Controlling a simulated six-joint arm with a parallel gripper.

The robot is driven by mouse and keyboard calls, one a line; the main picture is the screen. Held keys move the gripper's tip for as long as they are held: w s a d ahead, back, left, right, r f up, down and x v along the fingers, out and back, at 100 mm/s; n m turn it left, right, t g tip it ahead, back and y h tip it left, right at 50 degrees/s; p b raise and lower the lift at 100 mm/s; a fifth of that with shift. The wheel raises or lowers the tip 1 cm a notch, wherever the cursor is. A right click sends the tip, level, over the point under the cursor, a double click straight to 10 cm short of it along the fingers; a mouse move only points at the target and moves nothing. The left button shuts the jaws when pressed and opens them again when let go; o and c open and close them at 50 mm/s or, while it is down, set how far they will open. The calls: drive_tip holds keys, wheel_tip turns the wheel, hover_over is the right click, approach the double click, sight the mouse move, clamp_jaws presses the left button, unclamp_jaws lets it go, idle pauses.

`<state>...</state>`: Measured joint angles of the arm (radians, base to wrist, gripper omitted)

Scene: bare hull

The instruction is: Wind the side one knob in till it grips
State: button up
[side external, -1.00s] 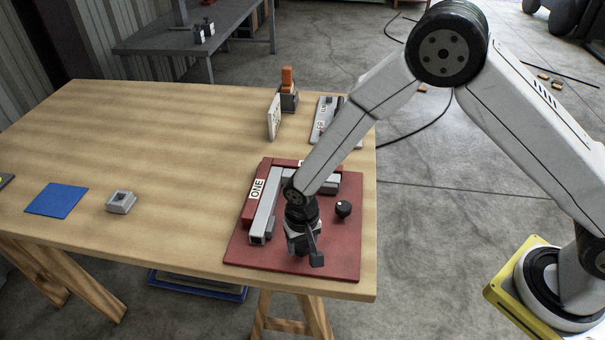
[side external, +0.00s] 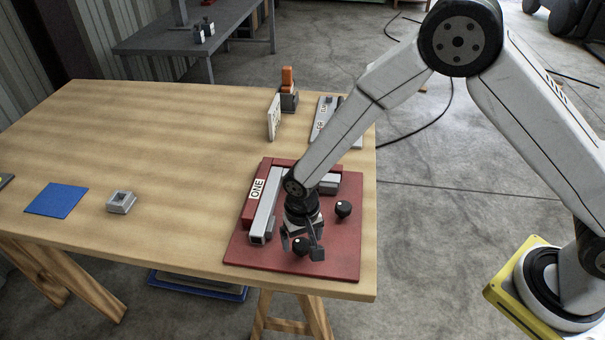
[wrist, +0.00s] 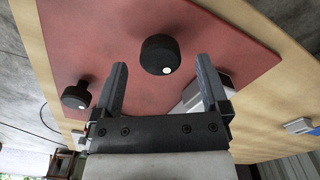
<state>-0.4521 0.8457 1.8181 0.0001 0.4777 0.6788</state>
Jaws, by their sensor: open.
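A red base plate (side external: 340,262) lies at the table's near right corner. On it, a grey bar (side external: 262,218) runs along a red edge with a white ONE label (side external: 257,189). A black round knob (side external: 300,246) stands beside that bar, nearest the plate's front. A second black knob (side external: 343,208) stands further back to the right. My gripper (side external: 301,243) is open around or just above the front knob. In the wrist view that knob (wrist: 158,55), with a white dot, shows between my fingertips (wrist: 160,66); contact cannot be seen. The other knob (wrist: 76,96) is outside my left finger.
A grey block (side external: 121,202) and a blue square (side external: 57,201) lie to the left on the table. A white upright plate (side external: 274,117), an orange-topped piece (side external: 288,88) and a labelled grey plate (side external: 322,122) stand behind. The middle of the table is clear.

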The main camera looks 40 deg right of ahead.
sight(301, 244)
drive_tip(key=shift+r, duration=2.9)
drive_tip(key=shift+n, duration=0.3)
drive_tip(key=n, duration=0.6)
drive_tip(key=shift+w+n, duration=0.1)
drive_tip(key=shift+n, duration=0.2)
drive_tip(key=n, duration=0.7)
drive_tip(key=shift+w, duration=0.1)
drive_tip(key=shift+f, duration=3.85)
